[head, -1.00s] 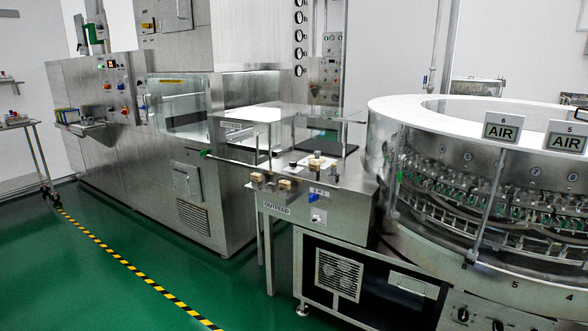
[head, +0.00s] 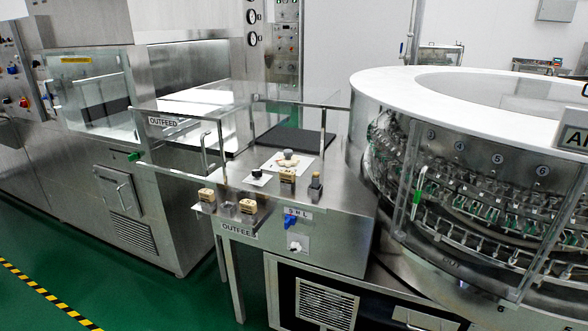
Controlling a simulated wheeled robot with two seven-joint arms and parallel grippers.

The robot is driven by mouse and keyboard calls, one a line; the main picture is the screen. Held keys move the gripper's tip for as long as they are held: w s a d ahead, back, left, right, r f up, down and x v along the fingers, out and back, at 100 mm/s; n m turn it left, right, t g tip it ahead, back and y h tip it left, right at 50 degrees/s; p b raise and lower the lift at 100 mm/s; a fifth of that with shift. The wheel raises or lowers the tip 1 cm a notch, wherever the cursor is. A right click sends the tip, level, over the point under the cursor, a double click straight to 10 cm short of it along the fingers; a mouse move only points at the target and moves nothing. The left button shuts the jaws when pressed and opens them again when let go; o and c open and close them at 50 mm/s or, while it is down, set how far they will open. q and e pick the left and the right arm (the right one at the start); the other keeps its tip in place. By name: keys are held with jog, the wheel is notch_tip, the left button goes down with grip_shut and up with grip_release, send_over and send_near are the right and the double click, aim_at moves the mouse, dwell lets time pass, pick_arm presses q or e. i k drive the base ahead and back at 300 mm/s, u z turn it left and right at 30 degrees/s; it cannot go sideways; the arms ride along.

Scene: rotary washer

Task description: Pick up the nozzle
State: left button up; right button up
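Neither of my grippers shows in the head view. I cannot tell for sure which item is the nozzle. Several small parts sit on the steel outfeed table (head: 345,205): a grey-topped part (head: 288,157) on a white pad, a dark knob (head: 257,174), a beige block (head: 287,177) and a dark upright part (head: 315,187). Two beige-topped parts, one at the left (head: 206,199) and one nearer the middle (head: 248,208), are at the table's front left edge. A blue fitting (head: 291,222) is on the front face, under a small label.
The round washer (head: 465,180) with its white rim stands at the right. A clear guard (head: 225,110) covers the back of the outfeed table. A steel cabinet machine (head: 150,180) stands at the left. Green floor (head: 120,285) is open at the front left.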

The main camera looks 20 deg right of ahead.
aim_at(315, 179)
jog(key=z, duration=0.8)
jog(key=i, duration=1.2)
jog(key=z, duration=1.1)
